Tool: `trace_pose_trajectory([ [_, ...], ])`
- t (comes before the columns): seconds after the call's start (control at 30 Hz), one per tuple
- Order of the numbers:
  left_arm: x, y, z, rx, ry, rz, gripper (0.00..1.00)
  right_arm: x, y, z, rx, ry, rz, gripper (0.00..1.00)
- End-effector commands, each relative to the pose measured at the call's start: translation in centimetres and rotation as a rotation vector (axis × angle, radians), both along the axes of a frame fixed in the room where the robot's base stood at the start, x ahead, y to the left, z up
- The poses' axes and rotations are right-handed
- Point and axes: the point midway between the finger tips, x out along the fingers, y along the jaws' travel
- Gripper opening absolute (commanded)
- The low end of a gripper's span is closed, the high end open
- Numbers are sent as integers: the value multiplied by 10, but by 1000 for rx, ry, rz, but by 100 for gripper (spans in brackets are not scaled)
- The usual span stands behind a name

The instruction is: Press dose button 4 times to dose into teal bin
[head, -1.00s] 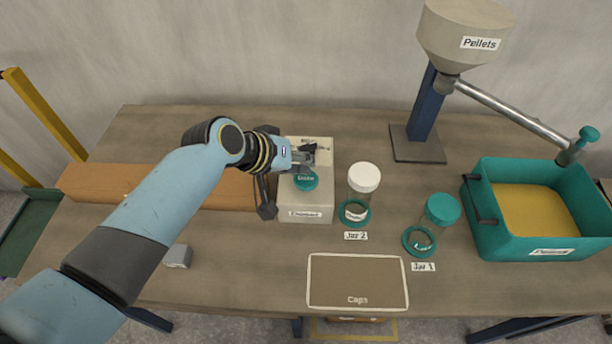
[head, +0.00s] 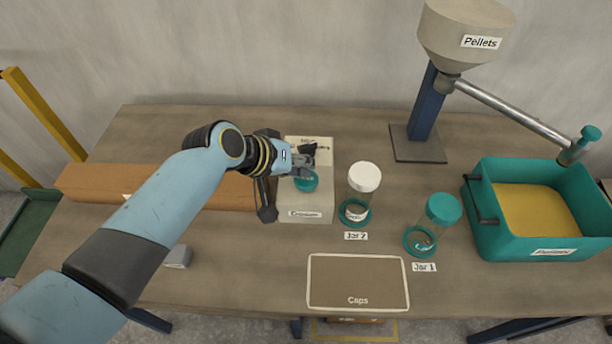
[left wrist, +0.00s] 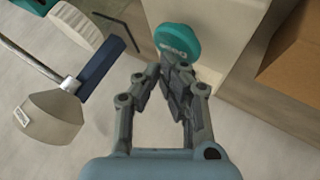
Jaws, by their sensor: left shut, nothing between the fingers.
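The teal dose button (head: 306,182) sits on the pale dispenser box (head: 305,207) near the table's middle. It also shows in the left wrist view as a teal disc (left wrist: 177,42) just past my fingertips. My left gripper (head: 305,158) is shut and empty, at the button; I cannot tell whether the tips touch it. In the left wrist view my shut fingers (left wrist: 170,65) point at the button's lower edge. The teal bin (head: 542,245) stands at the right with a yellow layer inside, below the pellet hopper's tube (head: 515,113). My right gripper is not in view.
Jar 2 (head: 356,212) with a white lid and jar 1 (head: 424,235) with a teal lid stand right of the dispenser. The Caps mat (head: 358,292) lies at the front. A long brown box (head: 90,185) lies at the left, and a small grey block (head: 178,257) in front.

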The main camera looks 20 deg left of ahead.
Motion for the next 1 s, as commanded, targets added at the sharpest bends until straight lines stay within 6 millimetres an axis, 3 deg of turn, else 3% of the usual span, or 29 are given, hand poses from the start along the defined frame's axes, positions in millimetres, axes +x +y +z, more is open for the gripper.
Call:
trace_pose_trajectory([
  [1.0, -1, 0, -10, 0, 2, -1, 0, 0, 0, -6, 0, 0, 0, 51],
])
